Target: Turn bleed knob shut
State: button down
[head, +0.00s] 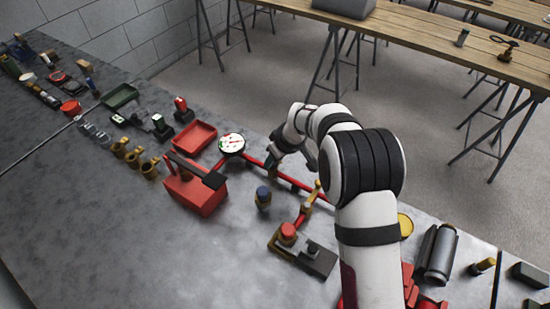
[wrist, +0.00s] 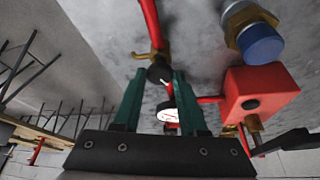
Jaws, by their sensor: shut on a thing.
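The bleed knob (wrist: 159,73) is a small black round knob on a brass fitting (wrist: 152,55), seen in the wrist view on the red pipe (wrist: 150,18). My gripper (wrist: 159,80) has two green fingers, one on each side of the knob, and is shut on it. In the head view my gripper (head: 273,160) is beside the red pipe, just right of the round white gauge (head: 232,143). The knob itself is hidden there by my gripper and arm. The gauge also shows between the fingers in the wrist view (wrist: 167,115).
A red box with a black handle (head: 198,196) stands left of the pipe. A blue-capped fitting (head: 263,197) stands in front of it. A red tray (head: 194,138) and several brass fittings lie further left. The grey bench is clear at the front left.

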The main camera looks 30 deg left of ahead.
jog(key=m+t, duration=0.1)
jog(key=m, duration=0.2)
jog(key=m+t+h, duration=0.1)
jog(key=m, duration=0.2)
jog(key=shift+s+a, duration=0.15)
jog(key=shift+s, duration=0.05)
jog(key=m+h, duration=0.1)
jog(key=m, duration=0.2)
jog(key=m+t+h, duration=0.1)
jog(key=m, duration=0.1)
jog(key=shift+s+a+m, duration=0.1)
jog(key=shift+a+m, duration=0.05)
jog(key=shift+m, duration=0.25)
jog(key=m+h, duration=0.1)
jog(key=m, duration=0.1)
jog(key=m+h, duration=0.1)
jog(key=m, duration=0.3)
jog(key=shift+a+f+h, duration=0.1)
jog(key=shift+a+h, duration=0.15)
jog(key=shift+h, duration=0.15)
jog(key=m, duration=0.2)
jog(key=m+g+h, duration=0.1)
jog(key=m, duration=0.2)
jog(key=shift+a+h, duration=0.15)
jog(key=shift+h, duration=0.15)
jog(key=shift+m, duration=0.5)
jog(key=shift+c, duration=2.2)
grip_release()
